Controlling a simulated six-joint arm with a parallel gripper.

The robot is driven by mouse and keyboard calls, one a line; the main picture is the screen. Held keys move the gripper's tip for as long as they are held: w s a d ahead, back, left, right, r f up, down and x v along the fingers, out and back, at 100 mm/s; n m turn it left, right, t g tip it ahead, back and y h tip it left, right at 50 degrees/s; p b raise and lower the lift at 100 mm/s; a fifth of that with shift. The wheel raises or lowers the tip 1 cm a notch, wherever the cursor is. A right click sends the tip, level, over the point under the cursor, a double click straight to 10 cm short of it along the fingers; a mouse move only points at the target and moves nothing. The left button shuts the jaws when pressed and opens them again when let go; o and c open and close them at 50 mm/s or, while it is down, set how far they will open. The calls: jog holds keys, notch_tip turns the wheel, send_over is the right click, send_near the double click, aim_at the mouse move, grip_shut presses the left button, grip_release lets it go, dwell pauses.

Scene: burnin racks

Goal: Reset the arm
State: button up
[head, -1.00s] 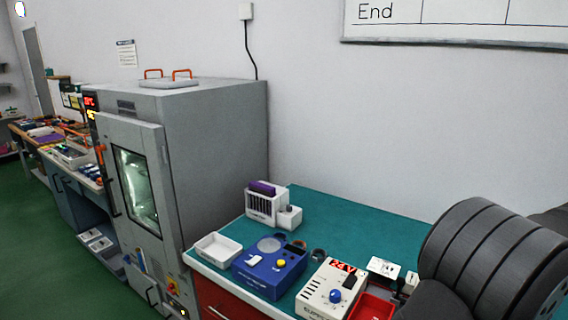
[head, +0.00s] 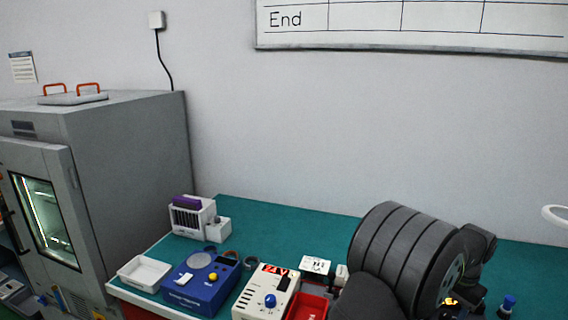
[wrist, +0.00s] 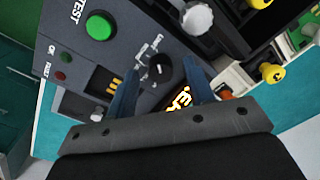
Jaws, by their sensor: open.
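In the wrist view my gripper (wrist: 160,84) is open, its two blue fingers apart with nothing seen held between them. They reach over a dark grey test panel (wrist: 75,42). The panel has a green button (wrist: 99,26), a black rotary knob (wrist: 159,68) and a lit orange display (wrist: 181,101) partly hidden by the right finger. In the head view my dark arm fills the lower right, over the teal bench (head: 290,220); my gripper's fingers cannot be made out there.
On the bench stand a white tray (head: 133,281), a blue device (head: 190,299), a cream 24V unit (head: 250,301), a red bin (head: 309,309) and a white rack (head: 180,222). A grey oven cabinet (head: 130,150) stands left. The back of the bench is clear.

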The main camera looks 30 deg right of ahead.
jog(key=shift+f, duration=0.35)
jog(key=shift+r, duration=0.1)
notch_tip(320, 180, up, 17)
notch_tip(320, 180, down, 17)
jog(key=shift+f, duration=0.1)
jog(key=n, duration=0.3)
jog(key=shift+n, duration=0.4)
jog(key=n, duration=0.4)
notch_tip(320, 180, up, 11)
jog(key=shift+s+d, duration=0.2)
jog(key=shift+d, duration=0.05)
dwell(2.4)
